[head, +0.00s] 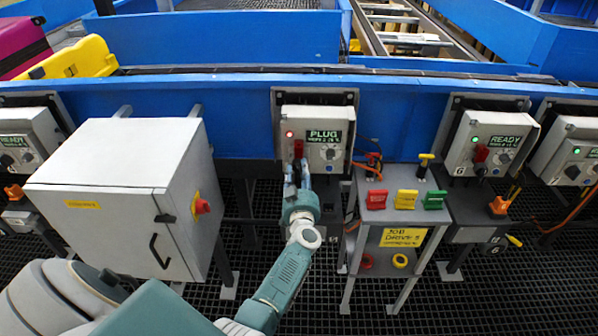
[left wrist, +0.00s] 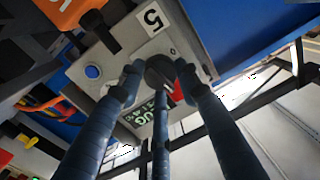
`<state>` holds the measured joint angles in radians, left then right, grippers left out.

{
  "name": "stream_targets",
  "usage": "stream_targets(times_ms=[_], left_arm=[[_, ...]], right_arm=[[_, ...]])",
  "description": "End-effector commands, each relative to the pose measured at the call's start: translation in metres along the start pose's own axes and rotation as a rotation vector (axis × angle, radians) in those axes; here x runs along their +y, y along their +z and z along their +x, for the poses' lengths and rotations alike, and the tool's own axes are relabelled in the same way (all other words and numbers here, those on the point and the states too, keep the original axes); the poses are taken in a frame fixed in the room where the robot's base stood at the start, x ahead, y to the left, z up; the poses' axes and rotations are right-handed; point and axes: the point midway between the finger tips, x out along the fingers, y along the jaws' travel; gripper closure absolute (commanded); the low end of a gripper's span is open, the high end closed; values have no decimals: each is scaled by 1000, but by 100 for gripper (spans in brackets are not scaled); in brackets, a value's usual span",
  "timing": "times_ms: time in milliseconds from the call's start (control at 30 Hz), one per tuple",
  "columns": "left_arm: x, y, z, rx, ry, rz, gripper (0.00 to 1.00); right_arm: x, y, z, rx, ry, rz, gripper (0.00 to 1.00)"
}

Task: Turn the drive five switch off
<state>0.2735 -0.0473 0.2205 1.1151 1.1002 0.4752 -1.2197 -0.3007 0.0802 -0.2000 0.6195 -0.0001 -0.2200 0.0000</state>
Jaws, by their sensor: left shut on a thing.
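The drive five switch box (head: 343,115) is a pale box on the blue conveyor side, with a lit red lamp and a green display reading PLUG. Its red switch handle (head: 299,148) stands left of a grey dial. My left gripper (head: 297,172) reaches up to this handle from below. In the left wrist view the fingers (left wrist: 161,72) close around the dark hub of the switch (left wrist: 159,68), with a red part (left wrist: 178,91) beside it. The fingers partly hide the handle, so its exact angle is unclear. A label 5 (left wrist: 152,18) shows there. My right gripper is out of view.
A large grey cabinet (head: 110,200) stands left of my arm. A stand (head: 405,180) with red, yellow and green tags and a JOB DRIVE 5 sign is close on the right. Similar switch boxes, one reading READY (head: 490,140), flank this one. Dark grating floor lies below.

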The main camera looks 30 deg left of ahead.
Motion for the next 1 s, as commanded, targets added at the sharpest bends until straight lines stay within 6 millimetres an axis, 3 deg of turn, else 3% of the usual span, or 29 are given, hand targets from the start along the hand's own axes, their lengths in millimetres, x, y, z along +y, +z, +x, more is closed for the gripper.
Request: stream_targets(times_ms=[433, 1000], left_arm=[[-2, -7, 2, -21, 6, -408, 93], [-5, -6, 2, -56, 15, -948, 93]], right_arm=[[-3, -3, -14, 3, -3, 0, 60], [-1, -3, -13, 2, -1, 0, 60]])
